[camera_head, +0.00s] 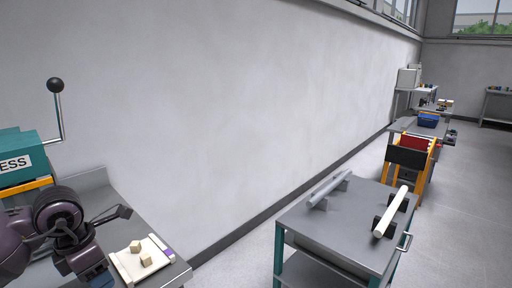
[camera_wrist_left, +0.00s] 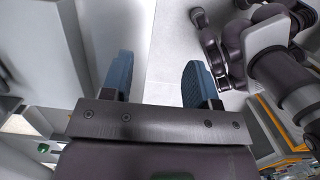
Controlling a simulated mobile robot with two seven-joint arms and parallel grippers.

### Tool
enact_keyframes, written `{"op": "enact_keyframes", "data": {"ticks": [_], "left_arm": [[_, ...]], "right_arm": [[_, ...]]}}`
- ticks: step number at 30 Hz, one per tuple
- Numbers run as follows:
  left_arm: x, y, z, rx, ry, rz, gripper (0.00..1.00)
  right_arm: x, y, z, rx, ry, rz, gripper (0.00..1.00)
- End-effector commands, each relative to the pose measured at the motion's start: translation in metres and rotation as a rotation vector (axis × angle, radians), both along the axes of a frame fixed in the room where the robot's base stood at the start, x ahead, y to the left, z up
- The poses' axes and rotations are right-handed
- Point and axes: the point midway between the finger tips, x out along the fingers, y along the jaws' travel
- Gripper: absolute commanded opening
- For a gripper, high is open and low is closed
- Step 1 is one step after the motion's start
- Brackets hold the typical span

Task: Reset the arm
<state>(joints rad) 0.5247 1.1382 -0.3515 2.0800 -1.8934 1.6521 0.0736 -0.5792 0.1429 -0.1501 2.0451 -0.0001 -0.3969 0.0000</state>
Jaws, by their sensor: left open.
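My left arm comes in at the lower left of the head view. Its gripper (camera_head: 100,274) hangs low over the grey bench, left of the cream tray, with a blue finger pad showing at the bottom edge. In the left wrist view the two blue-padded fingers of the left gripper (camera_wrist_left: 158,82) stand well apart with nothing between them. It is open and empty. Dark purple arm links of mine show at the right of that view. My right gripper cannot be made out.
A teal press (camera_head: 22,160) with a black-knobbed lever (camera_head: 57,87) stands behind. A grey cart (camera_head: 343,226) holds two bars. Floor between bench and cart is clear.

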Motion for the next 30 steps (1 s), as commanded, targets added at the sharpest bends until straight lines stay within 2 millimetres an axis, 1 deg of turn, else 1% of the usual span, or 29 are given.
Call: {"op": "enact_keyframes", "data": {"ticks": [2,4,8,10,14,16,18,19,21,23,24,26,29,30], "left_arm": [[0.000,0.000,0.000,0.000,0.000,0.000,0.54],[-0.009,-0.021,-0.016,-0.118,0.031,-0.010,0.54],[-0.025,-0.059,-0.037,-0.352,0.085,-0.008,0.54],[-0.034,-0.080,-0.044,-0.492,0.114,0.008,0.54],[-0.052,-0.120,-0.051,-0.794,0.176,0.083,0.54],[-0.060,-0.139,-0.050,-0.981,0.213,0.157,0.54],[-0.065,-0.154,-0.047,-1.176,0.246,0.261,0.54],[-0.066,-0.158,-0.045,-1.258,0.261,0.312,0.54],[-0.066,-0.163,-0.043,-1.438,0.290,0.449,0.54],[-0.064,-0.162,-0.042,-1.582,0.314,0.585,0.54],[-0.062,-0.159,-0.043,-1.673,0.328,0.683,0.54],[-0.060,-0.151,-0.049,-1.796,0.347,0.845,0.54],[-0.058,-0.131,-0.067,-1.970,0.375,1.148,0.54],[-0.058,-0.121,-0.077,-2.025,0.385,1.281,0.54]], "right_arm": [[0.004,0.002,0.002,0.003,-0.009,0.000,0.54],[0.004,0.002,0.003,0.004,-0.009,-0.001,0.54],[0.003,0.002,0.002,0.004,-0.008,-0.002,0.54],[0.004,0.002,0.003,0.004,-0.011,0.000,0.54],[0.010,0.002,0.006,0.002,-0.022,0.005,0.54],[0.010,0.002,0.006,0.000,-0.023,0.006,0.54],[0.009,0.001,0.006,-0.003,-0.021,0.008,0.54],[0.009,0.000,0.006,-0.004,-0.021,0.009,0.54],[0.008,0.000,0.005,-0.006,-0.018,0.010,0.54],[0.007,-0.001,0.005,-0.006,-0.016,0.010,0.54],[0.006,-0.001,0.004,-0.007,-0.014,0.011,0.54],[0.004,-0.002,0.003,-0.008,-0.010,0.009,0.54],[0.000,-0.003,0.001,-0.008,-0.002,0.007,0.54],[-0.002,-0.003,0.001,-0.008,0.001,0.006,0.54]]}}
